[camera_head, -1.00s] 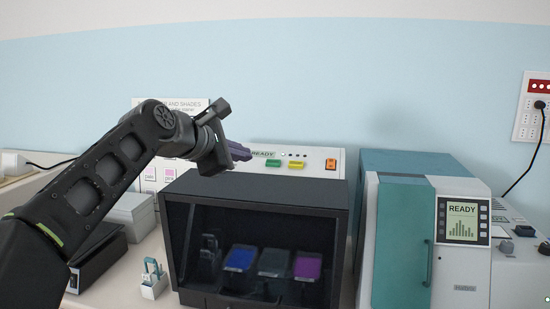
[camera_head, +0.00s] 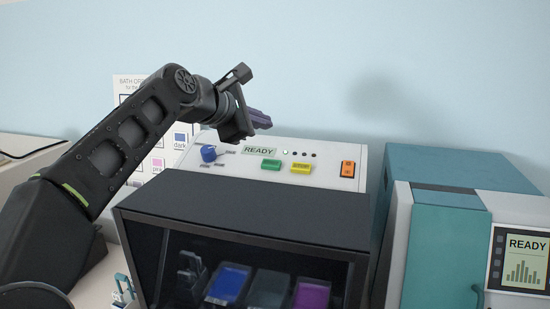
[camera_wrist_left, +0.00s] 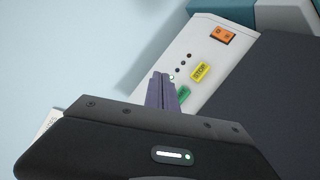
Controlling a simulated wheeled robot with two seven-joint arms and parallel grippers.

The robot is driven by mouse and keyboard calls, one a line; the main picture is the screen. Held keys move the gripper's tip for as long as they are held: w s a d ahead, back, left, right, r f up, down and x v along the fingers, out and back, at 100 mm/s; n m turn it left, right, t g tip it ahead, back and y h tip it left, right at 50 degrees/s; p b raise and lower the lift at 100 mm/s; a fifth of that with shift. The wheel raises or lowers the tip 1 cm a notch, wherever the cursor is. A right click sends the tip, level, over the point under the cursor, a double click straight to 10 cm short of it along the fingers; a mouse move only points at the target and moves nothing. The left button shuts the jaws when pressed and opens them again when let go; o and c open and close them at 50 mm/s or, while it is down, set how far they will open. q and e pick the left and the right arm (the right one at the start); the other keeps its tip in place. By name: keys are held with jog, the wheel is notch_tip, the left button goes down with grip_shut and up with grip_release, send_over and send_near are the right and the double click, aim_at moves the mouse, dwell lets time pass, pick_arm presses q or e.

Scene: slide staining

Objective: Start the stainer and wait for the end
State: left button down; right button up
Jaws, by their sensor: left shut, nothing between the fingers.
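The stainer is a dark cabinet (camera_head: 240,217) with a clear front and a white control panel (camera_head: 225,165) behind its top. The panel has a display (camera_head: 259,151) reading READY, a green button (camera_head: 271,165), a yellow button (camera_head: 301,168), an orange switch (camera_head: 347,169) and a blue knob (camera_head: 208,153). One indicator light beside the display is lit. My left gripper (camera_head: 260,118) is shut and empty, above the panel, apart from the buttons. In the left wrist view its fingers (camera_wrist_left: 162,92) partly cover the green button (camera_wrist_left: 184,95); the yellow button (camera_wrist_left: 200,71) shows clear. My right gripper is out of view.
Blue, grey and purple trays (camera_head: 310,296) sit inside the cabinet. A teal and white machine (camera_head: 440,230) with its own READY screen stands close on the right. A poster (camera_head: 130,88) is on the wall behind my left arm.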

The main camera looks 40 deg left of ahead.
pick_arm(q)
jog(key=shift+s+d, duration=0.1)
jog(key=shift+s, duration=0.05)
jog(key=b, duration=0.5)
send_over(271, 165)
jog(key=s, duration=0.3)
notch_tip(271, 165, down, 6)
jog(key=shift+w+d+f, duration=0.1)
jog(key=shift+d+f, duration=0.05)
jog(key=shift+f, duration=0.05)
jog(key=shift+w+f+b, duration=0.2)
jog(key=shift+f+b, duration=0.1)
jog(key=shift+f, duration=0.15)
jog(key=shift+w+f+b, duration=0.2)
jog(key=shift+f+b, duration=0.1)
jog(key=shift+f, duration=0.15)
jog(key=shift+f, duration=0.1)
dwell(0.6)
jog(key=shift+w+a+f, duration=0.15)
jog(key=shift+a+f, duration=0.05)
jog(key=shift+f, duration=0.05)
